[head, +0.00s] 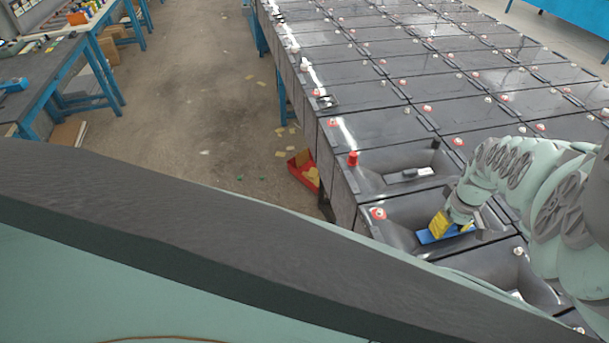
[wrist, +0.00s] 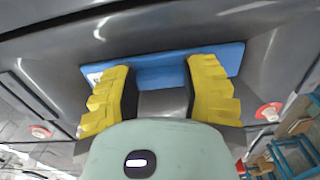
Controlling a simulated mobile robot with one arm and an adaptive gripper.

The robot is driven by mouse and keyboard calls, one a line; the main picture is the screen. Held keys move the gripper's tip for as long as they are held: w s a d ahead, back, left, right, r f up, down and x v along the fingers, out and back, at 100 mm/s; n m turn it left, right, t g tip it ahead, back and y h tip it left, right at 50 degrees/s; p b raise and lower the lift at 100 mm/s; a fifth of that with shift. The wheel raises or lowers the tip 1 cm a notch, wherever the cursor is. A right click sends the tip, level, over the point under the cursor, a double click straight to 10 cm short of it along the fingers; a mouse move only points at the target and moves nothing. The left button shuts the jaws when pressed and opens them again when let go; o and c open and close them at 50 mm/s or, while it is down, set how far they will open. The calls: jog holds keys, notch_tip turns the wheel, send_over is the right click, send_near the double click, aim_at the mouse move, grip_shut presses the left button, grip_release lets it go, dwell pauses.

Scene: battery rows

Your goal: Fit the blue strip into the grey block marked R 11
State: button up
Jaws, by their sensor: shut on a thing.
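My gripper (head: 441,227) is shut on the blue strip (head: 426,238), with its yellow fingers around the strip's middle part. In the wrist view the blue strip (wrist: 165,70) spans across between the fingers and sticks out past both, with a small white patch near its left end. The strip is at the recess of a dark grey block (head: 398,226), in the row near the table's left edge. I cannot tell whether it touches the recess floor. No R 11 marking is readable on any block.
Rows of dark blocks with red and white caps fill the table. The neighbouring block's recess holds a small light and dark piece (head: 409,174). A tall red cap (head: 353,159) stands nearby. A red bin (head: 303,171) is on the floor beside the table.

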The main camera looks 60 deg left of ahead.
jog(key=o, duration=1.4)
jog(key=shift+o, duration=0.2)
jog(key=shift+r, duration=0.1)
jog(key=shift+r+p, duration=3.4)
jog(key=shift+r, duration=0.1)
jog(key=shift+f, duration=0.1)
